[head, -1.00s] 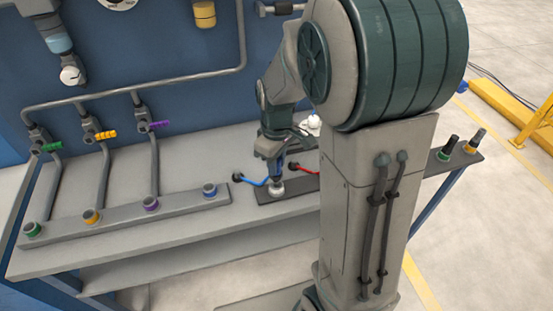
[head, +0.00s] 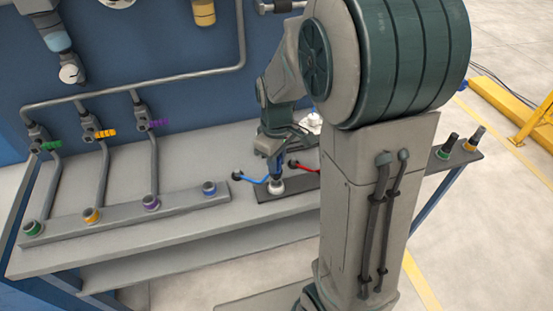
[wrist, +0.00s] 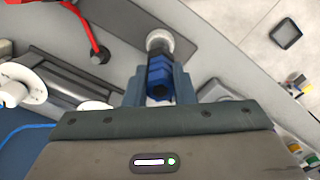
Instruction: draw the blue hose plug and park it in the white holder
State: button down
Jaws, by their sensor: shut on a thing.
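My gripper (wrist: 158,92) is shut on the blue hose plug (wrist: 160,72), with a jaw on each side of it. In the head view my gripper (head: 275,160) points down over the dark strip on the bench. The plug's far end meets a round white collar (wrist: 159,42), which also shows in the head view (head: 277,186). I cannot tell how deep the plug sits in it. The blue hose (head: 250,178) runs left from near the collar to a dark fitting. It also shows at the lower left of the wrist view (wrist: 28,127).
A red hose (head: 305,168) lies just right of the gripper. A rail (head: 120,213) with green, yellow, purple and blue ringed sockets lies to the left. Dark plugs (head: 450,145) stand at the strip's right end. My arm hides the strip's middle.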

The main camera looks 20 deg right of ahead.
jog(key=shift+f+b, duration=1.35)
jog(key=shift+f, duration=0.3)
dwell(0.3)
jog(key=c, duration=1.1)
grip_release()
jog(key=shift+r, duration=0.15)
notch_tip(320, 180, up, 14)
jog(key=shift+f+p, duration=0.15)
jog(key=shift+p, duration=0.3)
jog(key=s+m+t, duration=0.1)
jog(key=s+m, duration=0.1)
jog(key=s, duration=0.2)
jog(key=s+f+m+t, duration=0.1)
jog(key=s+m, duration=0.2)
jog(key=s, duration=0.2)
jog(key=s+f+m+p, duration=0.1)
jog(key=s+m, duration=0.1)
jog(key=s, duration=0.2)
jog(key=shift+s+f+m+t, duration=0.1)
jog(key=shift+s+m+t, duration=0.2)
jog(key=shift+m+t, duration=0.1)
